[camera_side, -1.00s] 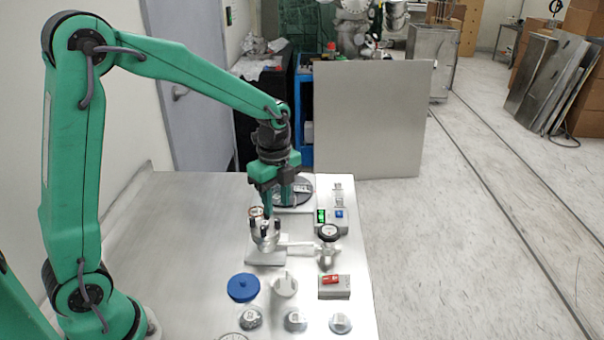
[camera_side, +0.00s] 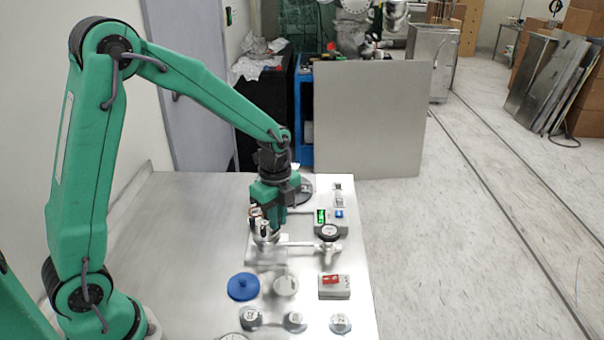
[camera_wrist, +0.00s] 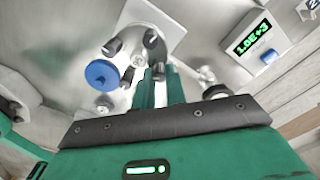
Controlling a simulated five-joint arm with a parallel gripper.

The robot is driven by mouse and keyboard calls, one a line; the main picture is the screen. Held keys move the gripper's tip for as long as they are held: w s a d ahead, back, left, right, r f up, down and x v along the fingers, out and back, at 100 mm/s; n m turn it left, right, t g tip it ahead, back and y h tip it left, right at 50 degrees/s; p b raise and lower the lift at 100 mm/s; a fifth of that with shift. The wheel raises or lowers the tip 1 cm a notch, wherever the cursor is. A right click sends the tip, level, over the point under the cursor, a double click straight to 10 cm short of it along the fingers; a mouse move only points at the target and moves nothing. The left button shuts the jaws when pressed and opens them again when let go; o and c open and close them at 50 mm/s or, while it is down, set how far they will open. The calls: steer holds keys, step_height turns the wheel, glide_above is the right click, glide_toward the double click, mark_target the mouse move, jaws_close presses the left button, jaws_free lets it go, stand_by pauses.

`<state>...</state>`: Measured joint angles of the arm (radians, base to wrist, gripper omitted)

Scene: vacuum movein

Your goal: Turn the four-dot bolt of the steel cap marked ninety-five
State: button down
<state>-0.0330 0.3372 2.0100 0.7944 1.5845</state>
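The steel cap (camera_side: 263,243) sits on the small chamber at the middle of the table, with several dark-topped bolts standing on it. It also shows in the wrist view (camera_wrist: 133,42). In the wrist view, my gripper's two green fingers (camera_wrist: 157,76) are close together at the cap's edge.
A blue cap (camera_side: 243,288), a box with a red switch (camera_side: 334,290) and several loose steel caps (camera_side: 295,320) lie in front. The left table is clear.

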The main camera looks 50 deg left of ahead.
steer(key=shift+n, duration=0.4)
steer(key=n, duration=0.8)
steer(key=shift+n, duration=0.4)
steer(key=n, duration=0.4)
steer(key=shift+n, duration=0.3)
steer(key=n, duration=0.4)
steer(key=shift+a+n, duration=0.1)
steer(key=shift+n, duration=0.3)
steer(key=c, duration=1.4)
jaws_free()
steer(key=shift+c, duration=0.2)
